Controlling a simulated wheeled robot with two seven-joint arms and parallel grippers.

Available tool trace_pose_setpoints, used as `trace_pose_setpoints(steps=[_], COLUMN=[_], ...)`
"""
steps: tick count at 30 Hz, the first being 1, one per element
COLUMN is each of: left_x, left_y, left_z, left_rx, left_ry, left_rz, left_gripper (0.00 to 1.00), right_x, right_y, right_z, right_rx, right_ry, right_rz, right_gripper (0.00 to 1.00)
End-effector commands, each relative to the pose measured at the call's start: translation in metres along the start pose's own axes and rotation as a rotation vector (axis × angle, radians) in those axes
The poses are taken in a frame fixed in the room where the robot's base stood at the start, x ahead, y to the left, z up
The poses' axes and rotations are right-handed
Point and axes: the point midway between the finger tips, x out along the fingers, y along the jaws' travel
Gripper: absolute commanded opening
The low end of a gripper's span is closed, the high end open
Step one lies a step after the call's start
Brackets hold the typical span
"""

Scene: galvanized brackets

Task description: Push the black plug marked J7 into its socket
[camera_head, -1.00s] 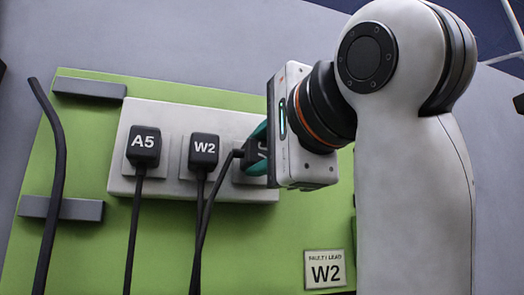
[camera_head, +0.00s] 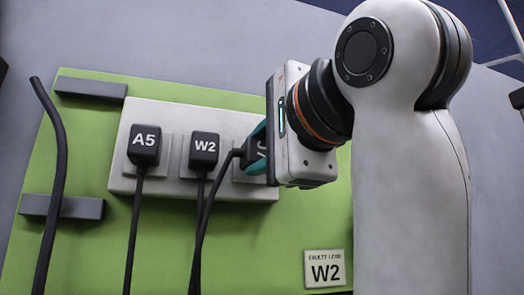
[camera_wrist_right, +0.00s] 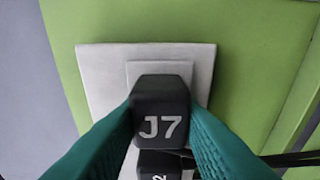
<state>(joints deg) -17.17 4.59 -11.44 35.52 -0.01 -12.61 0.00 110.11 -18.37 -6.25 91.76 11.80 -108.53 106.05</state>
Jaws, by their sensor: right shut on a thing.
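The black plug marked J7 (camera_wrist_right: 160,112) is between the teal fingers of my right gripper (camera_wrist_right: 162,132), which is shut on it. In the head view the J7 plug (camera_head: 250,153) sits at the right end of the light grey socket block (camera_head: 118,182), partly hidden by my right gripper (camera_head: 258,152). In the wrist view its socket plate (camera_wrist_right: 134,70) shows just behind the plug. I cannot tell whether a gap remains between them. My left gripper is not in view.
The plugs A5 (camera_head: 145,145) and W2 (camera_head: 204,149) sit in the block to the left, cables hanging down. A card marked W2 (camera_head: 325,268) is on the green panel (camera_head: 90,255). Grey bars (camera_head: 90,88) and a loose dark cable (camera_head: 60,160) are at far left.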

Motion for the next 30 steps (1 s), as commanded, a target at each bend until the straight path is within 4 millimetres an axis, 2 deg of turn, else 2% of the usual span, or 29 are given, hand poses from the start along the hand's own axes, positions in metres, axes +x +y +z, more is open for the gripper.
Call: trace_pose_setpoints(steps=[20,21,25,26,30], left_x=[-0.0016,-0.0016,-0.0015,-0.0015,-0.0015], left_y=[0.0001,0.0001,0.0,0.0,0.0], left_z=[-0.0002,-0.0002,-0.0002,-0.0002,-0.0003], left_rx=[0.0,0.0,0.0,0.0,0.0], left_ry=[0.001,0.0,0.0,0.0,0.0], left_rz=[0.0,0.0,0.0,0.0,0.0], left_gripper=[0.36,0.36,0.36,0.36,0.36], right_x=[0.0077,0.0081,0.0079,0.0078,0.0078], right_y=[0.0006,0.0005,0.0005,0.0005,0.0004], right_z=[0.0012,0.0013,0.0013,0.0013,0.0013], right_rx=[0.001,0.001,0.001,0.001,0.001], right_ry=[0.0,0.0,0.0,0.0,0.0], right_rz=[0.001,0.001,0.001,0.001,0.0], right_gripper=[0.1,0.32,0.53,0.56,0.56])
